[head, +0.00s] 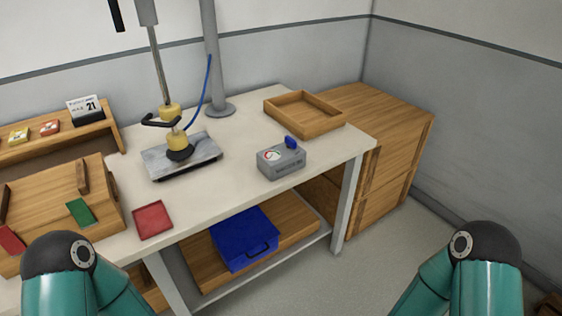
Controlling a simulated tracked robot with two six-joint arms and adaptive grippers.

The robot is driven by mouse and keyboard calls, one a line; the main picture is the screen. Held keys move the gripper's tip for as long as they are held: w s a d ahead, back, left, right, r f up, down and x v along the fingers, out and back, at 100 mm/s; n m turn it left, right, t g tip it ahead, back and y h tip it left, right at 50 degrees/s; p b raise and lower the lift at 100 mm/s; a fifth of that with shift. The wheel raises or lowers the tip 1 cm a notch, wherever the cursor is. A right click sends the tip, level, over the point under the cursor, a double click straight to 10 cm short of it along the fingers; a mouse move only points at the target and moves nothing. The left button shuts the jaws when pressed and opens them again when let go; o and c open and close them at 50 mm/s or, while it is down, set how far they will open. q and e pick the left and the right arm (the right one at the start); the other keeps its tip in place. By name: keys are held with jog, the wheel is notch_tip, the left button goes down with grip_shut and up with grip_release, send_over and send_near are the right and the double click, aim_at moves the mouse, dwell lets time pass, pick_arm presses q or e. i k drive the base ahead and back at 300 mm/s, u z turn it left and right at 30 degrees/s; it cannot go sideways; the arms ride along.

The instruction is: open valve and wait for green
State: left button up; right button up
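A grey box (282,162) stands on the front right part of the light worktop. It has a small round gauge (271,156) with a white face and some red on its front; the needle is too small to read. A blue knob (291,142) sits on top of the box. I cannot tell how far the knob is turned. I see no green light on the box. Only links of my two arms show at the lower left and lower right edges. Neither gripper is in view, and nothing of mine touches the box.
Left of the box, a yellow and black tool (172,130) with a blue hose (201,95) hangs over a metal plate (158,172). A wooden tray (305,127) lies behind the box. A red tray (153,220) lies front left. A blue case (240,243) sits on the lower shelf.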

aim_at(290, 143)
jog(key=u, duration=0.15)
jog(key=k, duration=0.35)
jog(key=z, duration=0.25)
jog(key=i, duration=1.2)
jog(key=u, duration=0.5)
